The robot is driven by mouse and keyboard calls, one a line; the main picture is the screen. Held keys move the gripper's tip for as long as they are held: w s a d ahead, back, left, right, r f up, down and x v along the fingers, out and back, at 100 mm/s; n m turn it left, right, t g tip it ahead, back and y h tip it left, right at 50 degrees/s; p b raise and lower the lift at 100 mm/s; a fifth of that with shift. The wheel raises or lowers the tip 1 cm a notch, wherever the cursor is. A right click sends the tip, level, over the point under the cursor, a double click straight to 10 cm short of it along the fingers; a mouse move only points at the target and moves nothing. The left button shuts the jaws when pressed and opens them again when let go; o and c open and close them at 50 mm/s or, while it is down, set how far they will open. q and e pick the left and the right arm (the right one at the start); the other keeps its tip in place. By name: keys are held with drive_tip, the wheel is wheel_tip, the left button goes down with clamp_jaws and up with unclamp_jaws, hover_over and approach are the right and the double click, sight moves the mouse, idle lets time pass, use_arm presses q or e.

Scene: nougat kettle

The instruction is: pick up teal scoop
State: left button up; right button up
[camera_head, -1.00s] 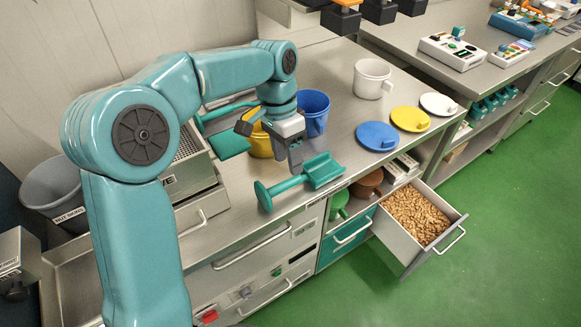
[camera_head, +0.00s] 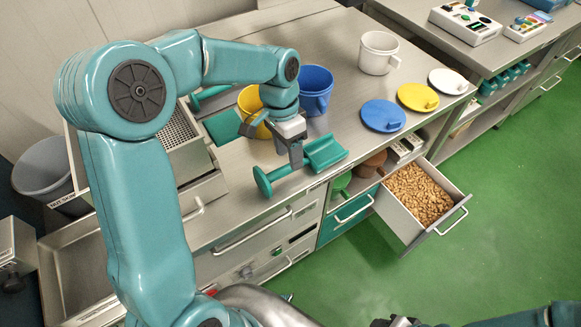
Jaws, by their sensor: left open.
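The teal scoop (camera_head: 325,152) lies on the steel counter near its front edge, its trough to the right and a round end knob (camera_head: 262,182) to the left. My left gripper (camera_head: 297,162) is open and points down at the scoop's handle, just left of the trough. A finger overlaps the handle in the picture; I cannot tell whether it touches. A dark end piece of my right arm (camera_head: 398,322), probably its gripper, barely shows at the bottom edge, and its jaws cannot be made out.
A yellow cup (camera_head: 251,103) and blue cup (camera_head: 317,84) stand behind the scoop. Another teal tool (camera_head: 222,126) lies left of them. Blue (camera_head: 382,115), yellow (camera_head: 417,96) and white lids lie right, near a white mug (camera_head: 378,52). An open drawer (camera_head: 454,206) of nuts juts out.

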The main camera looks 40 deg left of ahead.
use_arm(q)
drive_tip(key=shift+s+d+f, duration=0.1)
drive_tip(key=shift+s+f, duration=0.1)
drive_tip(key=shift+f, duration=0.4)
drive_tip(key=f, duration=0.4)
drive_tip(key=shift+w+d+p, duration=0.2)
drive_tip(key=shift+w+p, duration=0.1)
drive_tip(key=shift+w, duration=0.05)
drive_tip(key=shift+s+f, duration=0.1)
drive_tip(key=shift+f, duration=0.2)
clamp_jaws()
